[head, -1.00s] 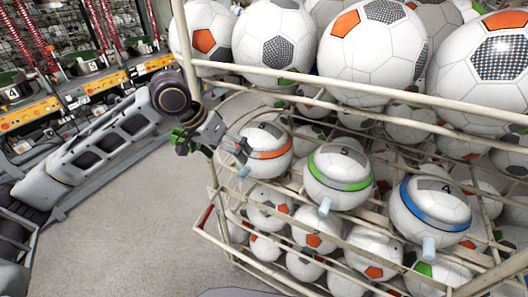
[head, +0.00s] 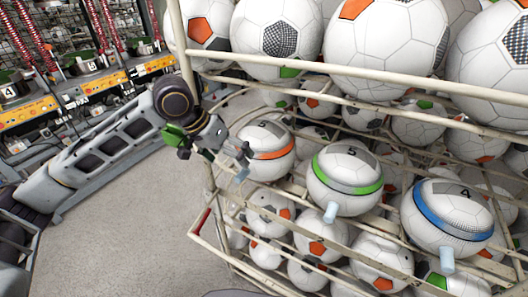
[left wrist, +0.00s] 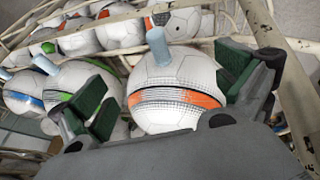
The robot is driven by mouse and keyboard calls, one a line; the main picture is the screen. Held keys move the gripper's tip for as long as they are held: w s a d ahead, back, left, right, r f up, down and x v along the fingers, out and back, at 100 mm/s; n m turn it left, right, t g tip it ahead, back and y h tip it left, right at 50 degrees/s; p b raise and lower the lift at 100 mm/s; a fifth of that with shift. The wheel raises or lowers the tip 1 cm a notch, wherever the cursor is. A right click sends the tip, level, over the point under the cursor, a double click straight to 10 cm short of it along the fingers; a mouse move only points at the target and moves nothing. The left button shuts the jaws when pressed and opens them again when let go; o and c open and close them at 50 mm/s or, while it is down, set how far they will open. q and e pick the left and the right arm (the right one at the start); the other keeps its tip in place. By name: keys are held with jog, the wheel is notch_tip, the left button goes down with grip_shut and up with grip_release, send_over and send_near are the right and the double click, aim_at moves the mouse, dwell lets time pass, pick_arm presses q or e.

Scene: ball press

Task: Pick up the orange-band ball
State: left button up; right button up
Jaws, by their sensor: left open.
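The orange-band ball (head: 266,150) is white with an orange band and sits at the left end of a row on the wire rack. My left gripper (head: 238,160) is at its left side in the head view. In the left wrist view the orange-band ball (left wrist: 178,92) lies between the open green-padded fingers of the left gripper (left wrist: 170,98), with its pale blue peg pointing away from the palm. I cannot tell whether a finger touches it. The right gripper is out of view.
A green-band ball (head: 345,178) and a blue-band ball (head: 447,215) sit to the right in the same row. Large balls (head: 385,45) fill the shelf above. A cream rack post (head: 183,45) stands close to the left arm. Open floor (head: 130,225) lies left of the rack.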

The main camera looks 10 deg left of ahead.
aim_at(243, 170)
pick_arm(q)
jog(key=shift+x, duration=1.1)
jog(key=shift+f, duration=0.2)
jog(key=shift+x, duration=2.5)
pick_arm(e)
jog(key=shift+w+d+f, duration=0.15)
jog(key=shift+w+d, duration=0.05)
pick_arm(q)
jog(key=c, duration=1.1)
jog(key=shift+w+r, duration=0.1)
grip_shut()
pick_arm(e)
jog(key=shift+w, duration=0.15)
